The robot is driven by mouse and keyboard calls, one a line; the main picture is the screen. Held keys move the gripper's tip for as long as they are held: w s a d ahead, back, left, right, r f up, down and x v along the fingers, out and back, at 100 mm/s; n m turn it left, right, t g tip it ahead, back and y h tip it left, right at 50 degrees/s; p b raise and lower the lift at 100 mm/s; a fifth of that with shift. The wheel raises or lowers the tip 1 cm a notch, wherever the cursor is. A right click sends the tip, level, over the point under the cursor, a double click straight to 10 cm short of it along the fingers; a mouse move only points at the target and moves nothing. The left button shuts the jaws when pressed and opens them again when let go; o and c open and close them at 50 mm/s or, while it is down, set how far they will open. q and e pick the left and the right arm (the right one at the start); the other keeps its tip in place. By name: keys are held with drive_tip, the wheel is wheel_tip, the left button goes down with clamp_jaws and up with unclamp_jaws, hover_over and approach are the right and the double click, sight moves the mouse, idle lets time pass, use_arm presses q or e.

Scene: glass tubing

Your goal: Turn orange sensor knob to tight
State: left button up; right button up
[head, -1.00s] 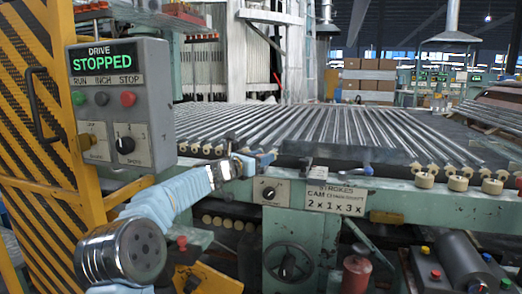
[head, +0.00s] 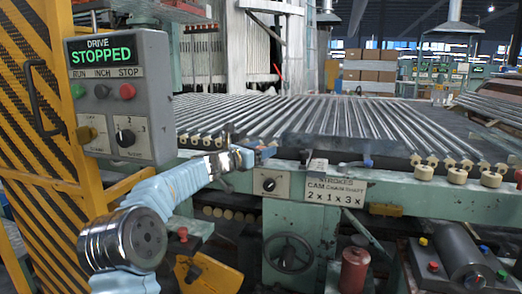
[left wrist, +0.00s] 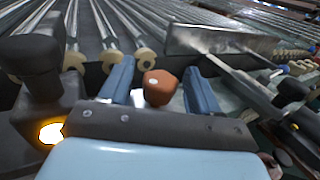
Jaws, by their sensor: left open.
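The orange knob (left wrist: 160,87) shows in the left wrist view, with a pale dot on its face. It sits between the two blue fingers of my left gripper (left wrist: 160,84), with gaps on both sides. The fingers are open, and I see no contact with the knob. My right gripper is not in view.
A dark post with a lit yellow lamp (left wrist: 52,132) stands left of the gripper in the wrist view. Glass tubes (head: 330,115) lie on rollers behind. A grey drive panel (head: 120,95) reading STOPPED is at left. A dial (head: 268,184) is below the gripper.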

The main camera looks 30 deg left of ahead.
use_arm(q)
drive_tip(key=shift+s+a+f, duration=0.1)
drive_tip(key=shift+s, duration=0.3)
drive_tip(key=b+v, duration=0.4)
drive_tip(key=v, duration=0.7)
drive_tip(key=shift+b, duration=0.4)
drive_tip(key=shift+s, duration=0.1)
